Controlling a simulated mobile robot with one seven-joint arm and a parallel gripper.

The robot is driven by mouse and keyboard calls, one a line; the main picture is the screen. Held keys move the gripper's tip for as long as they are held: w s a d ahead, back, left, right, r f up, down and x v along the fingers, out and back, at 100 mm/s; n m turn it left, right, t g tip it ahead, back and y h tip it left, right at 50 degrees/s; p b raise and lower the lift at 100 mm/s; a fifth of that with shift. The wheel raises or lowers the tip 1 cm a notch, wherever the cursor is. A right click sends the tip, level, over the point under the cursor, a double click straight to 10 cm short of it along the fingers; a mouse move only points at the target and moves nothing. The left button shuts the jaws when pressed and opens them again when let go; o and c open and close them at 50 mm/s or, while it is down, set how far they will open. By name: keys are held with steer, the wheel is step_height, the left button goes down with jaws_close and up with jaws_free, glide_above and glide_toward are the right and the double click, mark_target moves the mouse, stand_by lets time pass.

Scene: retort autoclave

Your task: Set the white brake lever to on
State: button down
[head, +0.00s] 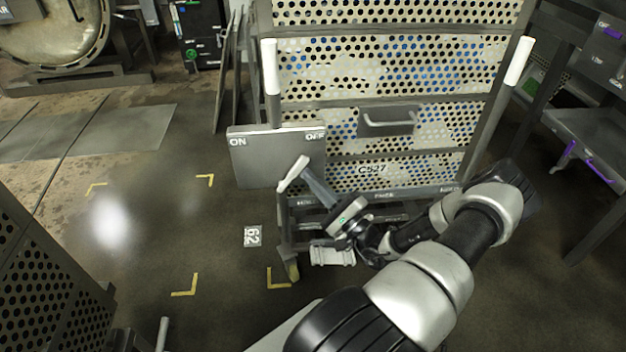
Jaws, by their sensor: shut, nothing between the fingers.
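The white brake lever (292,175) is at the lower right of a grey plate (262,163) on the left side of a perforated cart. The plate is marked ON at its upper left and OFF at its upper right. The lever's white grip leans up and to the right, below the OFF mark. My gripper (308,178) comes from the lower right, its fingers shut and empty. The fingertips are right beside the lever's grip on its right side; whether they touch it I cannot tell.
The cart (400,75) has white-tipped upright handles (270,68) (518,60) and a grey pull handle (388,121). Yellow corner marks and a 62 tag (252,236) are on the floor. A perforated panel (45,270) stands at lower left. The floor left of the plate is clear.

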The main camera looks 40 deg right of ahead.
mark_target(297, 165)
steer(key=shift+w+a+r+n+g+y+p, duration=0.25)
steer(key=shift+r+n+g+p, duration=0.35)
steer(key=shift+p, duration=0.7)
steer(key=shift+w+a+r+n+g+p, duration=0.1)
steer(key=shift+a+r+n+g+p, duration=0.4)
steer(key=shift+p, duration=0.8)
steer(key=shift+w+a+r+n+g+y+p, duration=0.15)
steer(key=shift+r+n+g+p, duration=0.25)
steer(key=shift+r+n+p, duration=0.65)
steer(key=a+n+g+p, duration=0.1)
steer(key=p, duration=0.2)
steer(key=w+a+r+n+g+p, duration=0.1)
steer(key=p, duration=0.2)
steer(key=shift+w+g, duration=0.2)
steer(key=shift+g, duration=0.1)
steer(key=w+a+n+g+h+p, duration=0.1)
steer(key=w+a+n+g+p, duration=0.1)
steer(key=a+p, duration=0.1)
steer(key=w+a+n+g+h+p, duration=0.1)
steer(key=shift+a+f+n+g+h+p, duration=0.25)
steer(key=shift+a+n+g+h+p, duration=0.05)
steer(key=shift+a+n+p, duration=0.1)
steer(key=shift+a, duration=0.1)
